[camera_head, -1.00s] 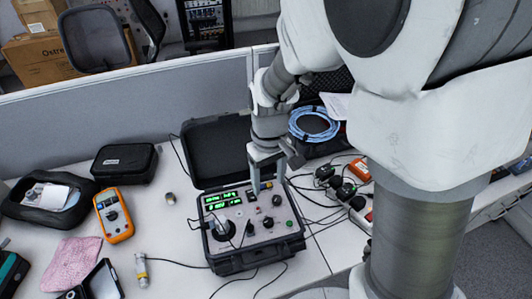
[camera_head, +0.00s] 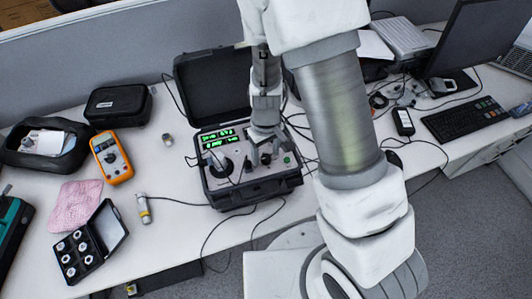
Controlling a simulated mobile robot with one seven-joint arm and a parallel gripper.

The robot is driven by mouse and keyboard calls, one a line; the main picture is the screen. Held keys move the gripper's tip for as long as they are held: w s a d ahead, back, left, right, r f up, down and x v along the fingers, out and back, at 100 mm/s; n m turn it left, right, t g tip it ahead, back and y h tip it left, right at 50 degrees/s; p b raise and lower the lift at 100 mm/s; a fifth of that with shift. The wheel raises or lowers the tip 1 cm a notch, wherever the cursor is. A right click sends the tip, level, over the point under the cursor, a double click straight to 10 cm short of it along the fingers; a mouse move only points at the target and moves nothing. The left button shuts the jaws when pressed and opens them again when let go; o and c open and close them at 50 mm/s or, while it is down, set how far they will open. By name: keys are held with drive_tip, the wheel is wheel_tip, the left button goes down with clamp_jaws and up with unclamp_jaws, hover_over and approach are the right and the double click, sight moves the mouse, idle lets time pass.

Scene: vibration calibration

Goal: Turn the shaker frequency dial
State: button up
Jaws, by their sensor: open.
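The shaker unit (camera_head: 250,191) is an open black case on the desk with a grey control panel, lid up at the back. Green lit displays (camera_head: 219,138) show at the panel's upper left; the digits are too small to read. A round dark fitting (camera_head: 222,166) sits below them. My gripper (camera_head: 266,153) points down at the right half of the panel, over its small knobs, with the jaws open. It hides part of the controls there. I cannot tell which knob is the frequency dial, or whether the fingers touch one.
An orange multimeter (camera_head: 112,157) and a black pouch (camera_head: 118,105) lie left of the case. A small metal cylinder (camera_head: 167,139), a cabled sensor (camera_head: 144,208), a pink cloth (camera_head: 75,204) and an open box of round parts (camera_head: 88,243) are near. Cables run around the case.

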drive_tip(key=shift+f, duration=0.35)
drive_tip(key=shift+c, duration=0.4)
clamp_jaws()
drive_tip(key=m, duration=0.4)
drive_tip(key=shift+m, duration=0.3)
drive_tip(key=shift+m+p, duration=0.35)
drive_tip(key=shift+m, duration=2.15)
